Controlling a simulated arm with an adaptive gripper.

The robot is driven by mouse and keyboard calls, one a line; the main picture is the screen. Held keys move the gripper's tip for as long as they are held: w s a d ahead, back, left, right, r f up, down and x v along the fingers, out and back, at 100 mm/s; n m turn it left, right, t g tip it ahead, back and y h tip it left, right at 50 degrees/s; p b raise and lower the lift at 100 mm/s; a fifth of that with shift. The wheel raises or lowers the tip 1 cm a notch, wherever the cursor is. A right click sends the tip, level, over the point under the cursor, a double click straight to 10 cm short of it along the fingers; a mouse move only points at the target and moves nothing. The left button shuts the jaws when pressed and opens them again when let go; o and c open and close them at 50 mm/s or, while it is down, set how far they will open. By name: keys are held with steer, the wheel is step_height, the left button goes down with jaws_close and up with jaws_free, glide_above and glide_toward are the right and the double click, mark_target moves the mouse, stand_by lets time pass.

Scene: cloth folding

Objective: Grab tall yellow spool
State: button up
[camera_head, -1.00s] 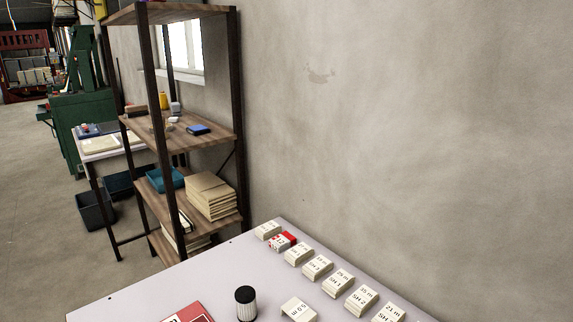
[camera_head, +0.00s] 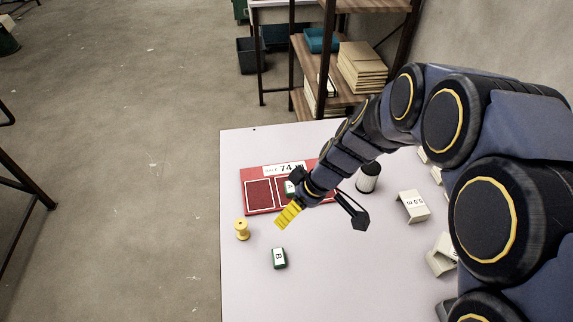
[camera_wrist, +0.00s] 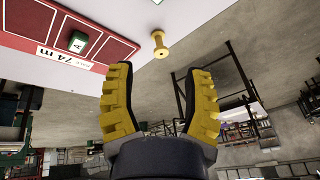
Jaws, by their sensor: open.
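The yellow spool (camera_head: 242,230) stands upright on the pale table near its left edge in the head view. In the wrist view the yellow spool (camera_wrist: 160,46) shows beyond the fingertips, about midway between them. My gripper (camera_head: 321,222) is open and empty above the table, to the right of the spool and apart from it. In the wrist view my gripper (camera_wrist: 160,72) shows two spread fingers with yellow ribbed pads and nothing between them.
A red board (camera_head: 258,194) marked 74 m lies behind the spool, partly hidden by my arm. A green block (camera_head: 279,258) marked B lies nearby. A dark-and-white cylinder (camera_head: 368,178) and pale labelled blocks (camera_head: 412,206) stand to the right. The table's front-left area (camera_head: 250,295) is clear.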

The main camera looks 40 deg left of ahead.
mark_target(246, 228)
steer(key=a+f+n, duration=0.1)
steer(key=a+f, duration=0.2)
steer(key=f, duration=0.1)
steer(key=s+a+f+n, duration=0.1)
steer(key=a+f+n, duration=0.1)
steer(key=a+f, duration=0.1)
steer(key=s+a+f+n, duration=0.1)
steer(key=a+f+n, duration=0.1)
steer(key=a+f, duration=0.2)
steer(key=shift+s+a+f, duration=0.2)
steer(key=shift+s+f, duration=0.05)
steer(key=shift+f, duration=0.05)
steer(key=shift+a+x, duration=0.2)
steer(key=shift+x, duration=0.85)
steer(key=shift+a+x, duration=0.2)
steer(key=shift+x, duration=0.85)
steer(key=shift+a+x, duration=0.2)
steer(key=shift+x, duration=0.8)
steer(key=shift+w+r, duration=0.2)
jaws_close()
